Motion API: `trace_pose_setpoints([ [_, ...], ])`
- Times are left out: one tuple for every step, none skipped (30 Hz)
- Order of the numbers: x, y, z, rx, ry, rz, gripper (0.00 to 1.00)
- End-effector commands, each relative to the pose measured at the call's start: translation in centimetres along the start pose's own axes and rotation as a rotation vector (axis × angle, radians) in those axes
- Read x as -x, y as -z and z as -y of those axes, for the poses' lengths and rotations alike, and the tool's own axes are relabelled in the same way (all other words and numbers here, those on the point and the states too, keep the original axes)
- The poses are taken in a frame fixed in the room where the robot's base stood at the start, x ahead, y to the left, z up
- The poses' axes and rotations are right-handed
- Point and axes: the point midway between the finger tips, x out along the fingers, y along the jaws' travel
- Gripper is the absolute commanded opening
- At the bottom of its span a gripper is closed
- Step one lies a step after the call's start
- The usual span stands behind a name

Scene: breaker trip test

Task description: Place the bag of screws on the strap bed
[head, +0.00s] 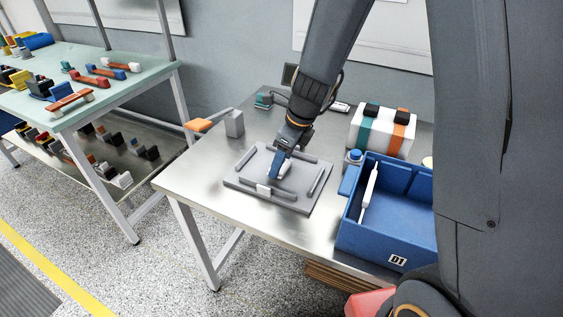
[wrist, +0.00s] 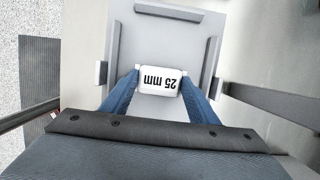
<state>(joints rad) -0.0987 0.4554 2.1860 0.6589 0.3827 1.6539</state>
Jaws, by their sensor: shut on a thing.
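My gripper (head: 280,170) points down over a grey plate with raised bars around its edges (head: 238,182), which I take for the strap bed. Its blue fingers, also in the wrist view (wrist: 160,82), are shut on a small white thing marked "25 mm" (wrist: 161,79), which I take for the bag of screws. The label reads upside down there. The bag shows partly in the head view beside the fingers (head: 285,171). It is over the middle of the plate; I cannot tell whether it touches it.
A blue bin marked 01 (head: 365,243) with a white tube (head: 370,187) stands right of the plate. Behind it is a white box with teal and orange straps (head: 368,138). A grey block (head: 234,124) and an orange-topped piece (head: 198,125) are at the back left.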

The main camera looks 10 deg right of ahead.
Motion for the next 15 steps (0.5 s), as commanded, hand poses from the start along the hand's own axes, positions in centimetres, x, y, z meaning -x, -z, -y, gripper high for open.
trace_pose_setpoints([
  [-0.32, 0.09, 0.02, -0.001, 0.001, 0.0, 0.31],
  [-0.39, 0.11, 0.03, -0.001, 0.001, 0.0, 0.31],
  [-0.41, 0.11, 0.04, -0.001, 0.002, 0.0, 0.31],
  [-0.39, 0.1, 0.04, -0.001, 0.002, 0.001, 0.31],
  [-0.37, 0.09, 0.05, -0.001, 0.002, 0.001, 0.31],
  [-0.35, 0.09, 0.05, -0.001, 0.002, 0.001, 0.31],
  [-0.35, 0.09, 0.05, -0.001, 0.002, 0.001, 0.31],
  [-0.34, 0.08, 0.05, -0.001, 0.002, 0.001, 0.31],
  [-0.36, 0.09, 0.04, -0.001, 0.002, 0.001, 0.31],
  [-0.41, 0.11, 0.04, -0.001, 0.002, 0.001, 0.31],
  [-0.49, 0.13, 0.05, -0.001, 0.001, 0.001, 0.31],
  [-0.62, 0.17, 0.05, -0.001, 0.001, 0.0, 0.31],
  [-0.71, 0.2, 0.04, -0.001, 0.001, 0.0, 0.31],
  [-0.65, 0.18, 0.04, 0.0, 0.001, 0.0, 0.59],
  [-0.63, 0.18, 0.04, 0.0, 0.001, 0.0, 0.66],
])
